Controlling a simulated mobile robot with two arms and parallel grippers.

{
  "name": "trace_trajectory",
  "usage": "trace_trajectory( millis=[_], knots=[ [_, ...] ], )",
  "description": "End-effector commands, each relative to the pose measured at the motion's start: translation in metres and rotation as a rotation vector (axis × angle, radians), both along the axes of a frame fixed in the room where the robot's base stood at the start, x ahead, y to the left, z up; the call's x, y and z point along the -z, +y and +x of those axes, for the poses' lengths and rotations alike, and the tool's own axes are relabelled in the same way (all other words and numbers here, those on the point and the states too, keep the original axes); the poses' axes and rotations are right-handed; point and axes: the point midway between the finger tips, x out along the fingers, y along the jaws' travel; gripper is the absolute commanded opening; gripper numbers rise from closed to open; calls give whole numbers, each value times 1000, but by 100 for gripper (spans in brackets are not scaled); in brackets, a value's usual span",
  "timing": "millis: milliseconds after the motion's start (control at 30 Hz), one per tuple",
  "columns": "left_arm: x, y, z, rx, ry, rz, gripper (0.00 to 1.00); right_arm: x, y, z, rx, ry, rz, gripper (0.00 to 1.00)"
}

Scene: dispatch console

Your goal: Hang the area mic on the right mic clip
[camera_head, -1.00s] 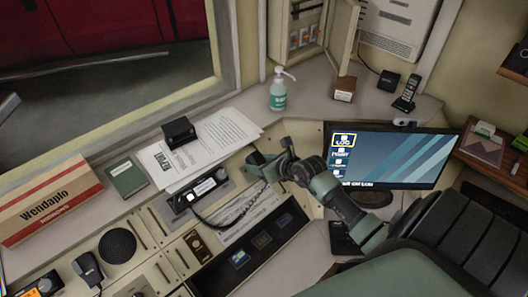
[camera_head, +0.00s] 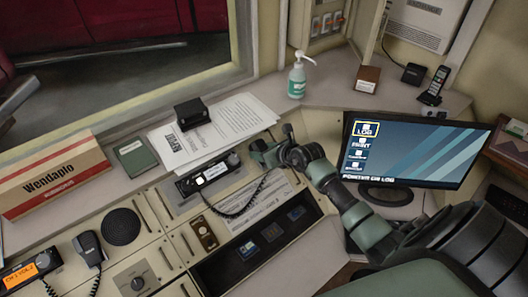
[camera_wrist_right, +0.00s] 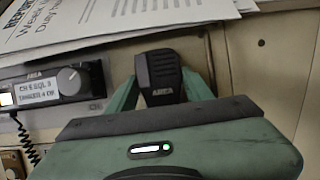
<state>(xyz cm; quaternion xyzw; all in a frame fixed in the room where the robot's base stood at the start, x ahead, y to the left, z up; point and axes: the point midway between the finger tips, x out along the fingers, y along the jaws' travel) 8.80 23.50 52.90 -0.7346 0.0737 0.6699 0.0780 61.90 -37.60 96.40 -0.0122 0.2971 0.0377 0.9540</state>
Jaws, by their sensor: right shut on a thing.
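The area mic (camera_wrist_right: 160,72) is a black hand mic marked AREA. In the right wrist view it sits between the green fingers of my right gripper (camera_wrist_right: 160,88), which is shut on it. In the head view my right gripper (camera_head: 271,150) is over the console's back edge, right of the area radio (camera_head: 207,174); the mic is largely hidden there. A coiled black cord (camera_head: 240,211) runs from the radio towards the gripper. The radio also shows in the wrist view (camera_wrist_right: 52,88). I cannot make out the right mic clip for certain. My left gripper is not in view.
Papers (camera_head: 205,135) with a black box (camera_head: 191,114) on them lie behind the radio. A monitor (camera_head: 415,150) stands right of my arm. A sanitizer bottle (camera_head: 297,78) stands behind. Another mic (camera_head: 88,248) is at the lower left, beside an orange-lit radio (camera_head: 32,268).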

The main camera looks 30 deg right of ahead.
Motion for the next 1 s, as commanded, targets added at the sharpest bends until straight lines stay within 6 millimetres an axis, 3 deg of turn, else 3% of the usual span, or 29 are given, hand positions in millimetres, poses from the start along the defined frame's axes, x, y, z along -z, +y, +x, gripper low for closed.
trace_trajectory(
  millis=[167,200,267,300,667,1000],
  knots=[
    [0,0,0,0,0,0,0,-1,0,0,0,-2,0,3],
    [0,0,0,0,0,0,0,-1,0,0,0,-2,0,56],
    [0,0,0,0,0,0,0,-1,0,0,1,-2,0,73],
    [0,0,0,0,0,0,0,-1,0,0,1,-2,0,76],
    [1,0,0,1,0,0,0,-1,-1,-3,0,0,-1,76],
    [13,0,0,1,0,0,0,-29,-4,-45,-1,-2,-3,76]
  ],
)
